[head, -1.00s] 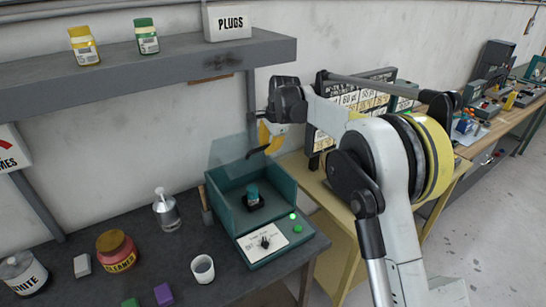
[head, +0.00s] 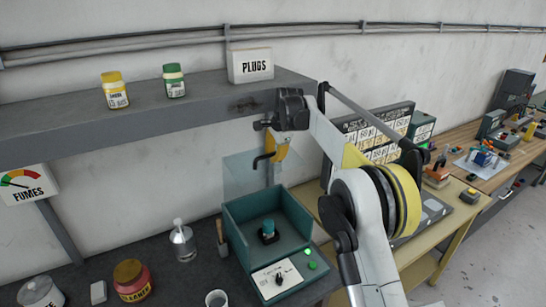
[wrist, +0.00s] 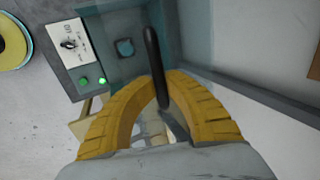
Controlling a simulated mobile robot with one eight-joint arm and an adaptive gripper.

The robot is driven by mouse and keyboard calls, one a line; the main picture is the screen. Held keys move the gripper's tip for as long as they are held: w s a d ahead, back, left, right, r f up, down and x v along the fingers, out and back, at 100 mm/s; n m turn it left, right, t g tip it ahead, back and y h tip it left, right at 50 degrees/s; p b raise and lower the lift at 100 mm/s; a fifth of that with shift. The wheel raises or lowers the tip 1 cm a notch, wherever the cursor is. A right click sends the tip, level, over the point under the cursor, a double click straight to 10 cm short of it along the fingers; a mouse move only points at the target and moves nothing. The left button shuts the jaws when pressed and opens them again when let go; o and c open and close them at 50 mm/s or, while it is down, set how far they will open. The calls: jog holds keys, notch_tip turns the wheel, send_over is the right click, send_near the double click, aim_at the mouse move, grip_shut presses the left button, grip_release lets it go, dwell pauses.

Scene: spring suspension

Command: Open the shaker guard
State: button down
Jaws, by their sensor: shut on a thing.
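The shaker (head: 300,262) is a teal box on the dark bench, with a small teal-capped item (head: 268,229) inside and a control panel with a knob at its front. Its clear guard (head: 240,172) stands raised at the back of the box, leaving the inside exposed from above. The black bent guard handle (head: 262,160) sticks out towards my gripper (head: 276,153). In the wrist view the yellow fingers (wrist: 163,100) close around the black handle (wrist: 152,55). The exact contact is partly hidden by the fingers.
A shelf (head: 150,125) with two jars and a PLUGS box (head: 250,65) runs along the wall, close to my wrist. A clear bottle (head: 182,242), a red jar (head: 133,280) and a white cup (head: 216,298) stand left of the shaker.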

jog(key=c, duration=1.4)
grip_release()
jog(key=shift+s+r, duration=0.1)
jog(key=v, duration=1.2)
